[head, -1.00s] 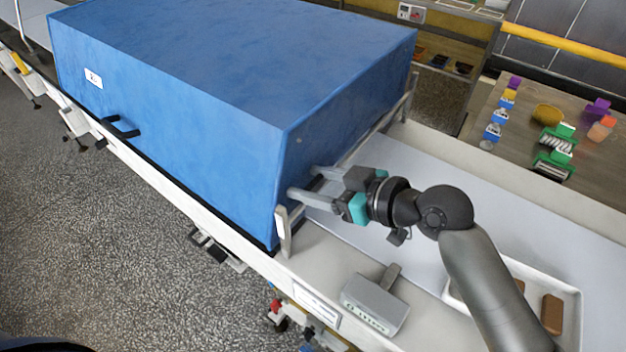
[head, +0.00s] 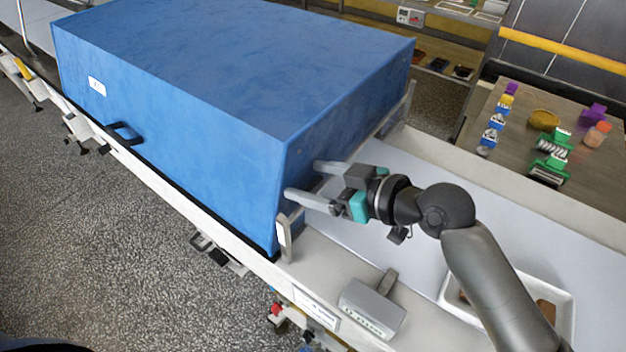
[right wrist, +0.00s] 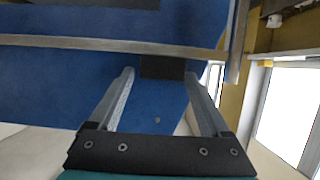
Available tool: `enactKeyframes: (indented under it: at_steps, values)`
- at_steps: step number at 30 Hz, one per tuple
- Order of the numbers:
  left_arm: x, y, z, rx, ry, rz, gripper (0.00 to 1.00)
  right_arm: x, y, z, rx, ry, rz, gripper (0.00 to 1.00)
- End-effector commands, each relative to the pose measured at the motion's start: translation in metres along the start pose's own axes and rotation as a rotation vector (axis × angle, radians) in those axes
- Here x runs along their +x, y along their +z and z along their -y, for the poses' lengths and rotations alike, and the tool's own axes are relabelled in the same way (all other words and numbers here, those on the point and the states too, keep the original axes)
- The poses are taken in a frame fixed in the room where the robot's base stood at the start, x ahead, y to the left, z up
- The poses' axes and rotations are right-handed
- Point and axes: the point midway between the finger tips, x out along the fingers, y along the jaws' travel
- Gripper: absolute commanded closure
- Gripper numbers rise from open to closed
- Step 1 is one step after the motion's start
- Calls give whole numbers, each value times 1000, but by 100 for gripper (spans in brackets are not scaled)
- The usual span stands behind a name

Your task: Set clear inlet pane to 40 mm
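The blue hood (head: 200,110) covers the line, and its right end face meets the white belt. A pale upright bracket (head: 284,238) stands at the near corner of that end. The clear inlet pane itself is hard to make out. In the right wrist view a grey bar (right wrist: 100,42) runs across the blue face, with a dark tab (right wrist: 162,67) below it. My right gripper (head: 304,181) is open at the hood's end, fingers pointing at it. In the right wrist view its fingers (right wrist: 160,76) lie either side of the tab; contact cannot be told. My left gripper is not in view.
A grey box-like unit (head: 372,308) stands on the near rail below my right arm. A white tray (head: 566,320) with brown pieces sits on the belt (head: 420,190), partly behind my arm. A side table (head: 500,155) with small coloured items is at the right.

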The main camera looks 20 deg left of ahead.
Motion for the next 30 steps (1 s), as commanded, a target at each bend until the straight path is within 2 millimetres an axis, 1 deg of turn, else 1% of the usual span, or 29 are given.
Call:
enactKeyframes:
  at_steps: [20, 23, 29, 30]
  values:
    - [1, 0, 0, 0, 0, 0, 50, 2, 6, 4, 3, -12, 12, 7]
    - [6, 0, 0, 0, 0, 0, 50, 4, 11, 5, 4, -12, 12, 7]
    - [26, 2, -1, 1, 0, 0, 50, 12, 31, 5, 5, -10, 11, 7]
    - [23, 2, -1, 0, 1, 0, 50, 2, 29, 3, 1, -6, 13, 7]
